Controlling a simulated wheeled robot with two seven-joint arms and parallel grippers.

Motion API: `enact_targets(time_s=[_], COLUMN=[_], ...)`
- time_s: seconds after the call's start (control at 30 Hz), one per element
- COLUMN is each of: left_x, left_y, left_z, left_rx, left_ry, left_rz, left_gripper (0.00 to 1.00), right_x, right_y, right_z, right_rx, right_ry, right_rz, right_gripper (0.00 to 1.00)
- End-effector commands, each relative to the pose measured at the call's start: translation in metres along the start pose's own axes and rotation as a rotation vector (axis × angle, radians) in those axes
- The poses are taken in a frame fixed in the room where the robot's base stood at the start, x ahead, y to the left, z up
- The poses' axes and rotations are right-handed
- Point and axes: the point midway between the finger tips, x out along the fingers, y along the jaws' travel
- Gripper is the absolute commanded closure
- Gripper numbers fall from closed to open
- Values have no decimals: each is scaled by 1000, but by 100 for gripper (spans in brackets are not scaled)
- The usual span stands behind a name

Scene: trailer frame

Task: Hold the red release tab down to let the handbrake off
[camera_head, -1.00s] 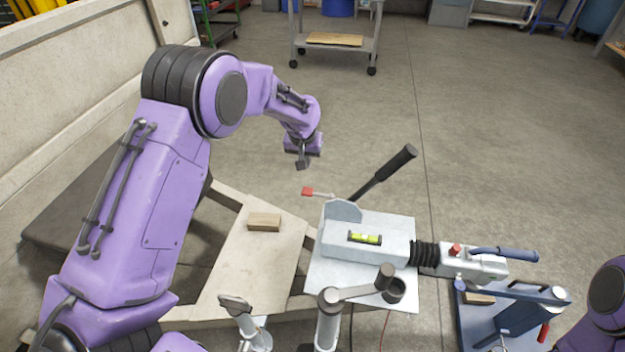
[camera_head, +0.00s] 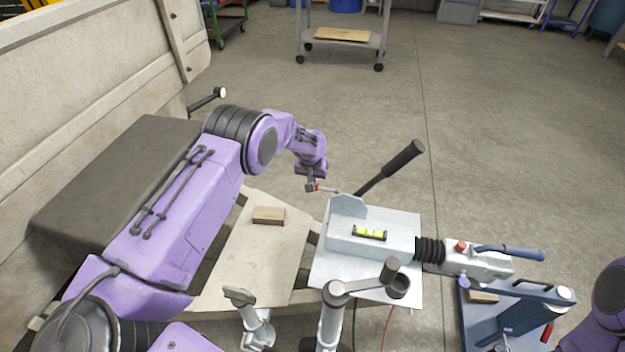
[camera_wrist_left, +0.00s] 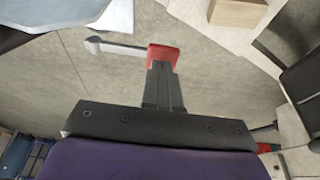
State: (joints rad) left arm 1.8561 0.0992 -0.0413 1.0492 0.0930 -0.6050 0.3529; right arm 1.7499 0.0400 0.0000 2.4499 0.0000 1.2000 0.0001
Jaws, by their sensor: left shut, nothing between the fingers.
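The red release tab (camera_head: 317,187) sits at the end of a thin light lever (camera_head: 336,191) left of the handbrake base. My left gripper (camera_head: 311,187) is shut and stands right at the tab, covering part of it. In the left wrist view the closed fingertips (camera_wrist_left: 163,70) overlap the red tab (camera_wrist_left: 165,54), with the lever running left from it. Contact looks likely, but the pressure cannot be told. The handbrake lever (camera_head: 390,167), with a black grip, slants up to the right. My right gripper is not in view; only purple arm shows at the right edge.
A spirit level (camera_head: 369,233) lies on the grey drawbar housing (camera_head: 345,240). A wood block (camera_head: 268,215) rests on the pale board. The jockey-wheel clamp handle (camera_head: 365,285) stands in front. The coupling head (camera_head: 480,262) is at right. The floor behind is open up to a trolley (camera_head: 342,38).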

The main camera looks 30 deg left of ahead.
Motion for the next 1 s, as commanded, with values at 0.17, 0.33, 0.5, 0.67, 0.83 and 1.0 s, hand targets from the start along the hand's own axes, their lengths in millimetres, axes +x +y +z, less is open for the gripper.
enact_targets(time_s=[0.17, 0.33, 0.5, 0.67, 0.83, 1.0], left_x=[5, 5, 12, 25, 25, 25], left_y=[0, 0, -4, -8, -8, -7], left_z=[2, 2, 4, 8, 8, 8], left_rx=[0, 0, -19, -57, -62, -61], left_ry=[0, 0, -3, -3, 0, 0], left_rz=[0, 0, 45, 168, 210, 209], left_gripper=[100, 100, 100, 100, 100, 100], right_x=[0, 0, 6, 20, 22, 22], right_y=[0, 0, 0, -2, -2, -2], right_z=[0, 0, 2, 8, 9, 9], right_rx=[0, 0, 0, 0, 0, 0], right_ry=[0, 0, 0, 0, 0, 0], right_rz=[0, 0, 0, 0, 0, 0], right_gripper=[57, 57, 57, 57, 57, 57])
